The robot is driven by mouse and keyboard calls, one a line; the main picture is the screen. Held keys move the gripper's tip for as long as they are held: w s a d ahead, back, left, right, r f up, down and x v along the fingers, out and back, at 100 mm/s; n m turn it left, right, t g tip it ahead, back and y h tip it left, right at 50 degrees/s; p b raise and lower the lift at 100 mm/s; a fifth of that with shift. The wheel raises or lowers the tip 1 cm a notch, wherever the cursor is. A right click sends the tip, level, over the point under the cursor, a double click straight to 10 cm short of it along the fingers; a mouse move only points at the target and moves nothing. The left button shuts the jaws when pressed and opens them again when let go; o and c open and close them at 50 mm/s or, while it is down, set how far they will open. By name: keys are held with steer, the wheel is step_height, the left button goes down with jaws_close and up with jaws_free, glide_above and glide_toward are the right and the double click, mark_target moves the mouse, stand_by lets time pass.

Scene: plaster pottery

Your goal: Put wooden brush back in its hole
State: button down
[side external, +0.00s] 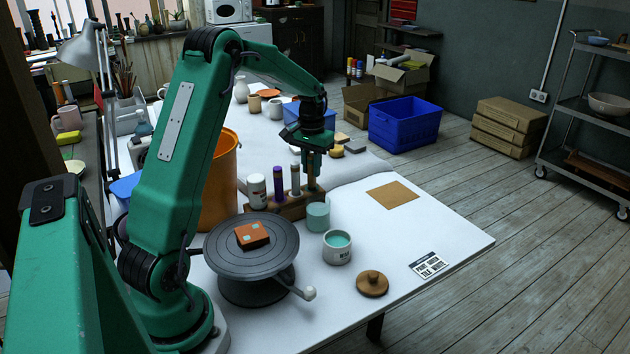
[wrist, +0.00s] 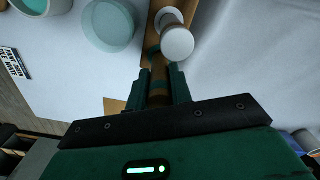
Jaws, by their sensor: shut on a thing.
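The wooden brush (side external: 312,168) is upright in my gripper (side external: 311,150), over the right end of a wooden holder block (side external: 291,207). Its brown handle also shows between the two fingers in the wrist view (wrist: 159,75). My gripper (wrist: 160,85) is shut on it. The brush's lower end is at or just above the block; I cannot tell whether it is in a hole. The block holds a purple-capped tube (side external: 278,183) and a pale grey-topped tube (side external: 295,180). The hole itself is hidden.
A pale green cup (side external: 318,216) stands close in front of the block's right end. A white-labelled jar (side external: 257,190) is at its left. A glaze pot (side external: 337,248), a wooden lid (side external: 372,283) and a turntable (side external: 225,265) stand nearer. The table's right side is mostly clear.

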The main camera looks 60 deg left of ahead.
steer(key=shift+f, duration=0.45)
stand_by(0.8)
steer(key=c, duration=1.2)
jaws_free()
steer(key=shift+o, duration=0.2)
steer(key=shift+r, duration=0.15)
step_height(320, 180, up, 7)
steer(key=shift+r, duration=0.3)
